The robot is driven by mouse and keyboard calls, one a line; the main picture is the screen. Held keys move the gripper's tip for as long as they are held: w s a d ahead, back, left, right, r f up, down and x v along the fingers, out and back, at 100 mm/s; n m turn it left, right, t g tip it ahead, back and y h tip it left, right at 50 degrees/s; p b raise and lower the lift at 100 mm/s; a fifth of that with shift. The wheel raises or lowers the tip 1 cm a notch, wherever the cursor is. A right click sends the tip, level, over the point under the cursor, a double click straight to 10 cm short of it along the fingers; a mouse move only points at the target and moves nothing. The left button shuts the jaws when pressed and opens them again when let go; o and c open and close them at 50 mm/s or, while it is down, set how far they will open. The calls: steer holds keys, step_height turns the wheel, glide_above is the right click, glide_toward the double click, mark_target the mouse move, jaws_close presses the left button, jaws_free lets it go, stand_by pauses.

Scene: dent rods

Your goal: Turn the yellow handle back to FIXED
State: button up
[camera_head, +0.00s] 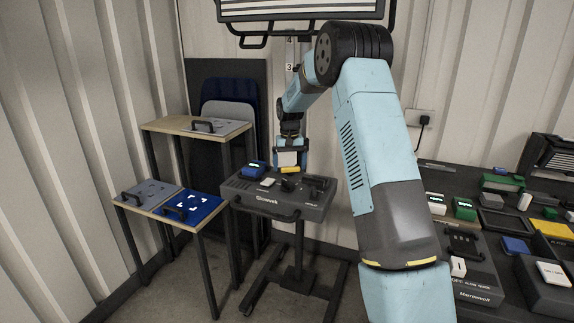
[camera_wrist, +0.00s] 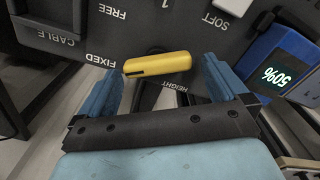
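The yellow handle (camera_wrist: 158,64) is a short bar on the dark panel (camera_wrist: 165,25). It lies nearly crosswise in the wrist view, tilted slightly up to the right. The word FIXED (camera_wrist: 100,60) is printed just left of it, and FREE (camera_wrist: 112,12) farther up. My gripper (camera_wrist: 163,70) is open, with one blue finger on each side of the handle and a visible gap at both ends. In the head view the handle (camera_head: 290,170) shows at the top of the grey box (camera_head: 262,202), right under my gripper (camera_head: 290,160). Contact is not visible.
A blue device (camera_wrist: 275,60) reading 50% sits right of the handle, with a white button (camera_wrist: 234,5) labelled SOFT above. In the head view, small tables (camera_head: 150,208) with panels stand left. A crowded bench (camera_head: 490,230) stands right.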

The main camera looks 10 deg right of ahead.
steer(key=shift+r, duration=0.1)
step_height(320, 180, up, 13)
steer(key=shift+r, duration=0.2)
stand_by(0.5)
steer(key=shift+r, duration=0.1)
steer(key=s+r+t, duration=0.1)
steer(key=s+r, duration=0.5)
steer(key=s, duration=0.6)
steer(key=s+r+t, duration=0.2)
steer(key=s+r, duration=0.4)
steer(key=s, duration=0.5)
steer(key=s+f+t, duration=0.1)
steer(key=s+f, duration=0.2)
steer(key=s, duration=1)
steer(key=s+f+n+t, duration=0.1)
steer(key=s+f, duration=0.2)
steer(key=s, duration=1)
steer(key=shift+s+a+t, duration=0.3)
steer(key=shift+s+a, duration=0.05)
steer(key=shift+s, duration=0.05)
